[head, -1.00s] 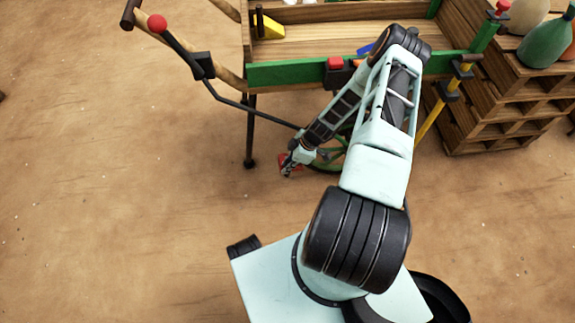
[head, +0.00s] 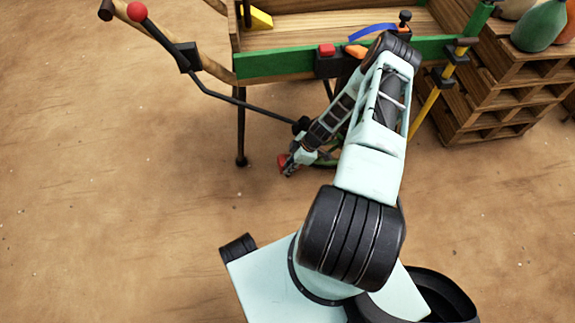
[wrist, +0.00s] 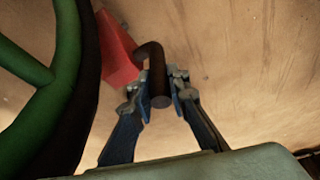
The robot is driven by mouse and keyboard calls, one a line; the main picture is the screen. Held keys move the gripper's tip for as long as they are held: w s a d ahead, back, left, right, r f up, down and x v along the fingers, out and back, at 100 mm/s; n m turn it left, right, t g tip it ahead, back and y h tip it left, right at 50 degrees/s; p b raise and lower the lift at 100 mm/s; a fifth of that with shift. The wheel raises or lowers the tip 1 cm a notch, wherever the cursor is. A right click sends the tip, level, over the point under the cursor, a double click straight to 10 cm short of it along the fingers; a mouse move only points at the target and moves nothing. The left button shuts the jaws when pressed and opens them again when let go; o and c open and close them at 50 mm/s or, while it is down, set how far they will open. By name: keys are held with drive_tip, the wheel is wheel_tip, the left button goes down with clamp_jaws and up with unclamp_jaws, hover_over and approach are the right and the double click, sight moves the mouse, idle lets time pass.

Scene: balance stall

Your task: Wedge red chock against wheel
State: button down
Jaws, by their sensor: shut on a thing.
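The red chock (wrist: 118,50) has a dark bent handle (wrist: 155,75). My gripper (wrist: 160,92) is shut on this handle, with one finger on each side of it. In the wrist view the dark-tyred wheel with green spokes (wrist: 65,65) stands close along the chock's left side; I cannot tell whether they touch. In the head view the red chock (head: 283,160) shows as a small patch by my gripper (head: 289,168), low near the ground under the cart. My arm hides most of the wheel there.
The wooden cart with a green side rail (head: 285,66) stands above the wheel. A dark leg (head: 241,135) is left of my gripper, and a red-knobbed lever (head: 137,11) is at the upper left. Wooden crates (head: 475,105) stand at right. Bare ground is open at left.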

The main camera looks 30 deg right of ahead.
drive_tip(key=shift+d+f+b, duration=0.25)
drive_tip(key=shift+f+b, duration=0.35)
drive_tip(key=shift+f, duration=0.4)
drive_tip(key=shift+s+d+f, duration=0.25)
drive_tip(key=shift+d+f, duration=0.3)
drive_tip(key=shift+d, duration=0.2)
drive_tip(key=shift+s+d+f, duration=0.2)
drive_tip(key=shift+d+f, duration=0.4)
drive_tip(key=shift+d, duration=0.15)
drive_tip(key=shift+s+d+f, duration=0.25)
drive_tip(key=shift+d+f, duration=0.3)
drive_tip(key=shift+d, duration=0.2)
drive_tip(key=shift+s+d+m, duration=0.3)
drive_tip(key=shift+d+m, duration=0.25)
drive_tip(key=shift+m, duration=0.05)
drive_tip(key=shift+s+d, duration=0.15)
drive_tip(key=shift+d, duration=0.05)
drive_tip(key=shift+d+f, duration=0.35)
drive_tip(key=shift+d, duration=0.05)
drive_tip(key=c, duration=1.8)
unclamp_jaws()
drive_tip(key=shift+o, duration=0.2)
drive_tip(key=shift+a, duration=0.1)
